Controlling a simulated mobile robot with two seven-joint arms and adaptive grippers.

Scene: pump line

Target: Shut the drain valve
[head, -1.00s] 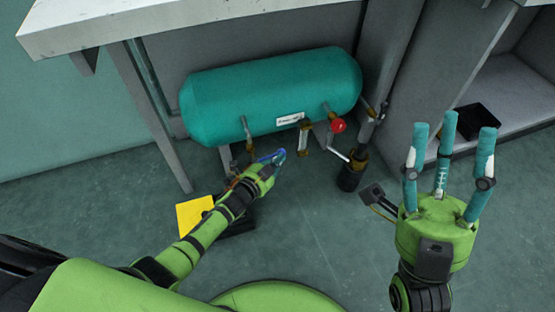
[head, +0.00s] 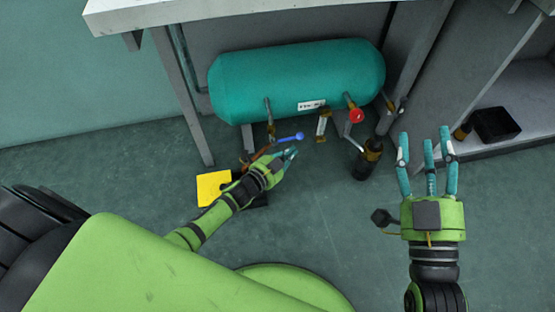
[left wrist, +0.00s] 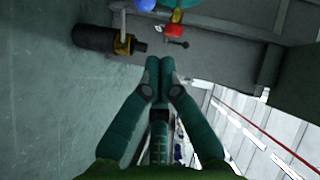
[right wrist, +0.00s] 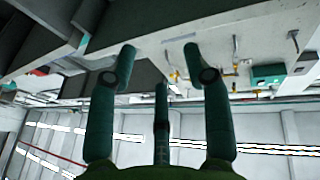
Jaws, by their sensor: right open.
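A teal tank (head: 295,80) lies under the bench. A lever with a blue handle (head: 289,138) sits on pipework below its left half, pointing right; I cannot read a label marking it as the drain valve. My left gripper (head: 291,154) is just below the blue handle, apparently apart from it. In the left wrist view its fingertips (left wrist: 159,62) meet with nothing visible between them. A red knob (head: 356,116) is under the tank's right half and also shows in the left wrist view (left wrist: 173,30). My right gripper (head: 427,140) is open and empty, to the right.
A yellow square (head: 213,187) lies left of my left gripper. A dark cylinder with a brass fitting (head: 361,168) stands below the red knob. A bench leg (head: 185,100) rises left of the tank. A black box (head: 496,125) sits on the right shelf. The middle floor is clear.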

